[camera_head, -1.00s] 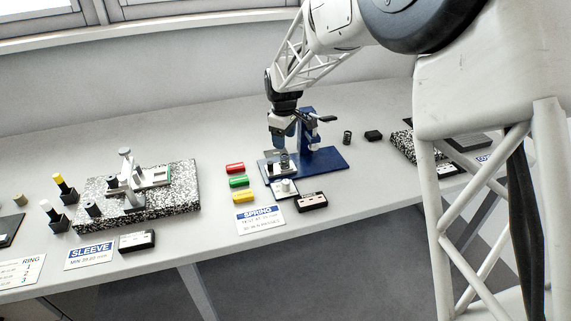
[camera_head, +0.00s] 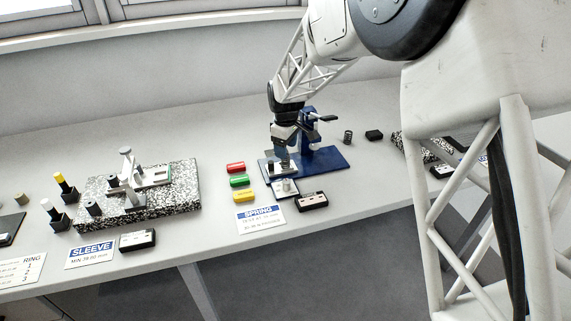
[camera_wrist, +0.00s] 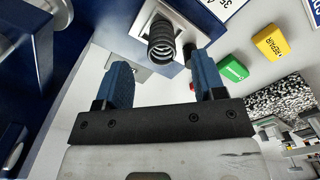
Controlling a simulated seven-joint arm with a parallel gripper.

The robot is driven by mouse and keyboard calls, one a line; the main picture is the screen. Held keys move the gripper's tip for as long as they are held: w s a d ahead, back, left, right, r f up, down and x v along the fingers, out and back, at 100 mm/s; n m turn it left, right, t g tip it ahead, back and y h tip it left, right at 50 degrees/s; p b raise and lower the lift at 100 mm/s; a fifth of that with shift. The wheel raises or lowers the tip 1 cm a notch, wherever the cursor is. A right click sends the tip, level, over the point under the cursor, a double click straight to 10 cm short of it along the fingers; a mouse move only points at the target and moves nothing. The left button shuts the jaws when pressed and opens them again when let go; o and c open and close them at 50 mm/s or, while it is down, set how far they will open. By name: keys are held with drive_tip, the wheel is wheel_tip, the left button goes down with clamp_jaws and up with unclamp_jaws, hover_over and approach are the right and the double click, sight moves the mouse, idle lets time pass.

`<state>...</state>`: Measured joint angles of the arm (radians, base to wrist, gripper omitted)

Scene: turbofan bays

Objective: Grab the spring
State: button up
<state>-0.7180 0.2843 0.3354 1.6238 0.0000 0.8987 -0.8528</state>
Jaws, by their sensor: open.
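The spring (camera_wrist: 162,42) is a dark coil. In the wrist view it stands on a light metal plate of the blue press-like stand (camera_head: 322,160). My gripper (camera_wrist: 160,60) is open, with one blue finger on each side of the spring's near end; I cannot tell whether either touches it. In the head view my gripper (camera_head: 283,155) is low over the stand's left part and mostly hides the spring. Another dark coil (camera_head: 347,137) stands on the table right of the stand.
Red (camera_head: 235,167), green (camera_head: 239,180) and yellow (camera_head: 244,195) blocks lie left of the stand. A black box (camera_head: 313,201) and a SPRING sign (camera_head: 260,220) lie in front. The stand's upright (camera_head: 308,122) rises close beside my gripper. A speckled slab (camera_head: 180,205) is further left.

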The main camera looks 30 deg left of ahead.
drive_tip(key=shift+f, duration=0.1)
drive_tip(key=shift+s+f, duration=0.1)
drive_tip(key=shift+f, duration=2.35)
drive_tip(key=shift+c, duration=0.4)
drive_tip(key=c, duration=0.9)
drive_tip(key=shift+r, duration=0.1)
drive_tip(key=shift+c, duration=0.2)
drive_tip(key=shift+r, duration=0.8)
drive_tip(key=shift+s+d+r, duration=0.1)
drive_tip(key=shift+r, duration=0.85)
drive_tip(key=s+d, duration=0.3)
drive_tip(key=s, duration=0.1)
drive_tip(key=s+d+r, duration=0.1)
drive_tip(key=s+d, duration=0.2)
drive_tip(key=s, duration=0.1)
drive_tip(key=s+d, duration=0.4)
drive_tip(key=shift+d+r, duration=0.1)
drive_tip(key=shift+r, duration=0.05)
